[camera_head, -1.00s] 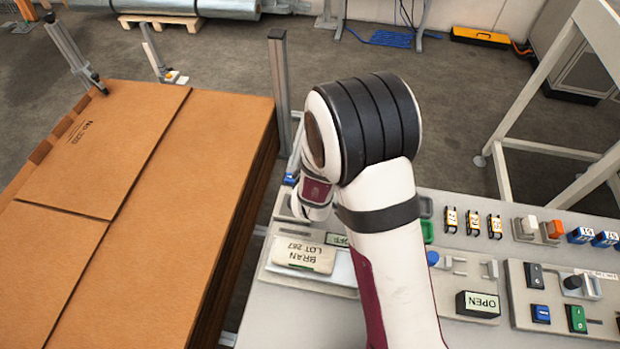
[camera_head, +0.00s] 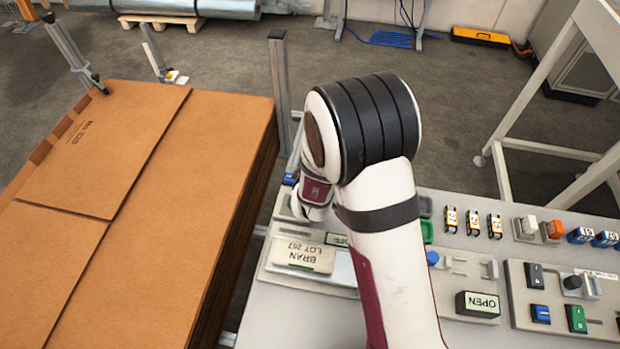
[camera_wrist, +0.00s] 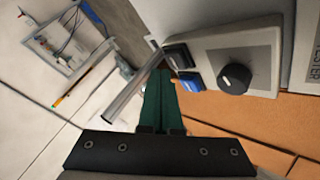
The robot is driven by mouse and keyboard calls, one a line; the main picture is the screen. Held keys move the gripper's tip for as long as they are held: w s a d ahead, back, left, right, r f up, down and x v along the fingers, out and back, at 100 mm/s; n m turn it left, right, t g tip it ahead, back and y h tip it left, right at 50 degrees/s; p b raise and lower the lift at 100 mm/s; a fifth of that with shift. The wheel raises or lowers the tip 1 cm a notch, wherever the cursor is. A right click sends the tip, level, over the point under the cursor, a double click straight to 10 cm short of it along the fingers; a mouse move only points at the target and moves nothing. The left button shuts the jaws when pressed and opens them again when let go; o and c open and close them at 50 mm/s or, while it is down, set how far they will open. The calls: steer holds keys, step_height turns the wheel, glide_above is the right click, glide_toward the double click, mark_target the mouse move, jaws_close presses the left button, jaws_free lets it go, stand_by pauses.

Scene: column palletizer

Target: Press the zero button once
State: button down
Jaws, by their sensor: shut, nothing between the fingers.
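My gripper (camera_wrist: 160,76) shows in the wrist view with its green fingers shut and empty. Its tips are beside a grey-white control box (camera_wrist: 250,45). The box carries a round black knob (camera_wrist: 234,78), a dark button (camera_wrist: 178,55) and a blue button (camera_wrist: 192,82) on its near edge. I see no readable zero mark on either button, and I cannot tell whether the fingertips touch the box. In the head view my own arm hides the fingers and this box.
In the head view, large brown cardboard (camera_head: 140,170) fills the left. The grey bench (camera_head: 310,315) holds a BRAN LOT 267 block (camera_head: 304,256), an OPEN block (camera_head: 478,304) and a switch panel (camera_head: 550,325). A metal post (camera_head: 280,90) stands behind my wrist.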

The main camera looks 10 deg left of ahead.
steer(key=shift+f, duration=0.4)
steer(key=shift+f, duration=0.5)
stand_by(0.5)
stand_by(0.4)
steer(key=shift+r, duration=0.95)
steer(key=shift+r, duration=2.5)
